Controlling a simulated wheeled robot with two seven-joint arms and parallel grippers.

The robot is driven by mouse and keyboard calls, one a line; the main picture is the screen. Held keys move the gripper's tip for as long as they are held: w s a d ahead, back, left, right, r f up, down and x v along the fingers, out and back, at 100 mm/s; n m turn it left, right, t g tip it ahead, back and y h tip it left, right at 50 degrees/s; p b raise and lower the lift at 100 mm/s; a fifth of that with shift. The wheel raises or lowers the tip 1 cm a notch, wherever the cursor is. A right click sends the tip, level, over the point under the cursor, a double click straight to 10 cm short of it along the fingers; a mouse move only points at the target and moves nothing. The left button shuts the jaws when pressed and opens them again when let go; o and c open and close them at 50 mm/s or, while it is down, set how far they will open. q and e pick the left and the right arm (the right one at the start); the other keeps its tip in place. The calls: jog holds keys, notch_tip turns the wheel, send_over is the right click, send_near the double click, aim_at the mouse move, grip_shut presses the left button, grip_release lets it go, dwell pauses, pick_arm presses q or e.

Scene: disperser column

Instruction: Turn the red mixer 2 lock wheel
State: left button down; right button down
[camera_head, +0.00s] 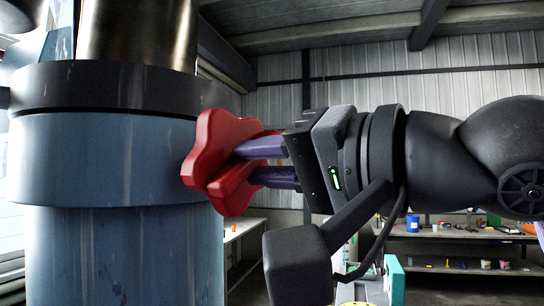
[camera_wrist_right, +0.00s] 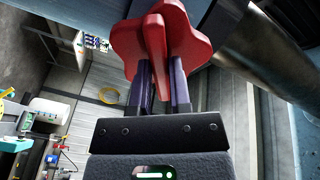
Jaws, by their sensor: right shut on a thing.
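The red lock wheel (camera_head: 217,150) has a lobed rim and sits on the right side of the blue column (camera_head: 110,160), just below its dark collar. My right gripper (camera_head: 250,162) comes in from the right and is shut on the wheel, with its purple fingers on the raised red grip. In the right wrist view the red wheel (camera_wrist_right: 178,38) is at the top centre, with its central rib between the two fingers of my right gripper (camera_wrist_right: 157,70). The fingertips are partly hidden by the wheel. My left gripper is not in view.
The dark collar (camera_head: 110,88) and a shiny metal cylinder (camera_head: 140,35) top the column. A workbench (camera_head: 455,234) with small items stands at the back right. Another table (camera_head: 240,228) is behind the wheel. The column lies close to the gripper.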

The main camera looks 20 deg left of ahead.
jog(key=n+p, duration=0.1)
jog(key=n, duration=0.5)
jog(key=shift+w+f+n, duration=0.1)
jog(key=shift+f+n, duration=0.05)
jog(key=shift+n, duration=0.15)
jog(key=n+p, duration=0.1)
jog(key=n, duration=0.5)
jog(key=shift+w+d, duration=0.1)
jog(key=shift+f, duration=0.1)
jog(key=c, duration=0.6)
grip_release()
jog(key=shift+o, duration=0.2)
jog(key=b+v, duration=0.2)
jog(key=v, duration=0.8)
